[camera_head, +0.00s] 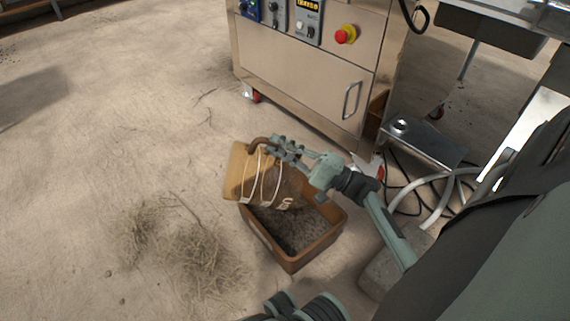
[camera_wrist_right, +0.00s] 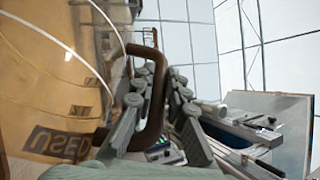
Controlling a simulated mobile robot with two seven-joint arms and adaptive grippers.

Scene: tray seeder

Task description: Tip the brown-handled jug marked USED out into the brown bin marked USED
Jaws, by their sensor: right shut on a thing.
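The jug (camera_head: 241,172) hangs over the left rear part of the brown bin, strongly tilted. It is clear amber with pale bands. Its brown handle (camera_head: 259,143) is between the fingers of my right gripper (camera_head: 286,149), which is shut on it. In the right wrist view the jug (camera_wrist_right: 45,70) fills the left side, with an upside-down USED label, and the handle (camera_wrist_right: 157,90) runs between the fingers (camera_wrist_right: 140,110). The brown bin (camera_head: 291,264) stands on the floor with dark grainy material inside. How much the jug holds cannot be told.
A steel machine (camera_head: 305,75) with a red stop button stands behind the bin. A steel pedal box (camera_head: 425,142), hoses and cables lie to the right. Dry straw (camera_head: 195,255) lies on the floor left of the bin. The floor further left is clear.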

